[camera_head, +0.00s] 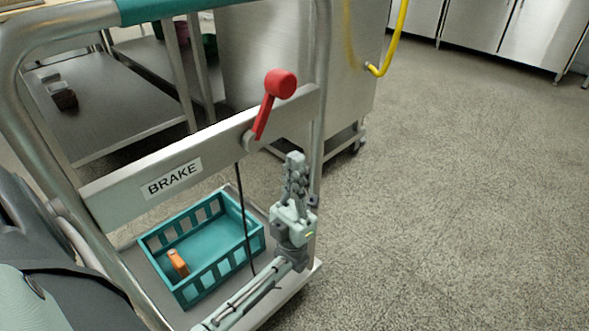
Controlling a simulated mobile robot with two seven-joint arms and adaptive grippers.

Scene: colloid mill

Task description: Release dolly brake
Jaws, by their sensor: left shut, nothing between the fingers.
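The dolly's brake lever (267,105) is red with a round knob. It tilts up and to the right from its pivot on a metal crossbar labelled BRAKE (172,178). A dark cable (244,215) runs down from the pivot. The dolly handle (62,22) is a metal tube with a teal grip (165,8). My left gripper (295,160) points upward below and slightly right of the lever. It is shut and empty, apart from the lever. My right gripper is not in view.
A teal crate (207,285) with a small orange item (177,262) sits on the dolly deck (312,272). The floor (460,200) to the right is clear.

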